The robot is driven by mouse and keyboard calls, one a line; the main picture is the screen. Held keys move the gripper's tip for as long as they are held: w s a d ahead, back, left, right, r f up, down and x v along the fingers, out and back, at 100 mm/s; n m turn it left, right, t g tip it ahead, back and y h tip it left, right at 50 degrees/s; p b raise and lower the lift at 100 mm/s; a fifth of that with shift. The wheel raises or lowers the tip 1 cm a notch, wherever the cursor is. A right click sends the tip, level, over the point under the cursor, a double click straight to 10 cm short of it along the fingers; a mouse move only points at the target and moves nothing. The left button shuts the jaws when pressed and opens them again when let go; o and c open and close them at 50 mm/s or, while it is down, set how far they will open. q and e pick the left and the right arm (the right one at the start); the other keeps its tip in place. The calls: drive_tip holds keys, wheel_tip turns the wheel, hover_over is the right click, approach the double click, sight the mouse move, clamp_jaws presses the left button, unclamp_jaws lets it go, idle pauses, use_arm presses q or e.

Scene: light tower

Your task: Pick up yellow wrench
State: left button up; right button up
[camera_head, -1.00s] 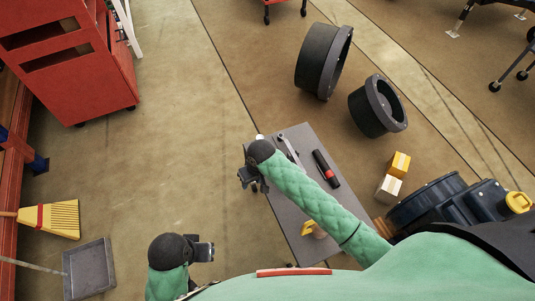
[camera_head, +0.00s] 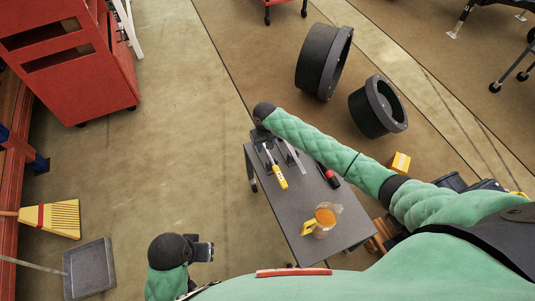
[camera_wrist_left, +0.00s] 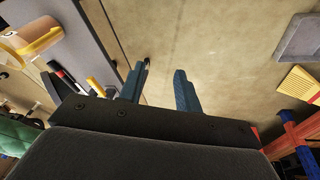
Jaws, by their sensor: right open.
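A tool with a yellow handle and a thin metal shaft (camera_head: 280,177), which I take for the yellow wrench, lies near the left edge of the small grey table (camera_head: 290,213). Its yellow part also shows in the left wrist view (camera_wrist_left: 96,86), partly cut off by my gripper body. My right gripper (camera_head: 262,134) is open at the table's far left corner, above the tool's metal end in the picture; its fingers are mostly hidden under the wrist. My left gripper (camera_head: 205,252) is away from the table, over the floor; the left wrist view shows its fingers (camera_wrist_left: 160,84) apart and empty.
On the table are a grey metal tool (camera_head: 294,158), a black and red tool (camera_head: 328,176) partly behind my right arm, and a clear vessel with orange inside (camera_head: 325,216). A yellow box (camera_head: 400,163) is beyond the arm.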

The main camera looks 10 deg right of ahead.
sight(267, 152)
drive_tip(key=f, duration=0.2)
drive_tip(key=f+p, duration=0.1)
drive_tip(key=f, duration=0.1)
drive_tip(key=shift+s+d, duration=0.1)
drive_tip(key=shift+d, duration=0.25)
drive_tip(key=shift+f, duration=0.6)
use_arm(q)
drive_tip(key=shift+s+a+r, duration=0.15)
drive_tip(key=shift+a+r, duration=0.2)
drive_tip(key=shift+r, duration=0.15)
drive_tip(key=shift+s+a+r, duration=0.15)
drive_tip(key=shift+a+r, duration=0.2)
drive_tip(key=shift+r, duration=0.15)
use_arm(e)
drive_tip(key=shift+f, duration=0.1)
drive_tip(key=shift+c, duration=0.2)
use_arm(q)
drive_tip(key=shift+f, duration=0.1)
use_arm(e)
clamp_jaws()
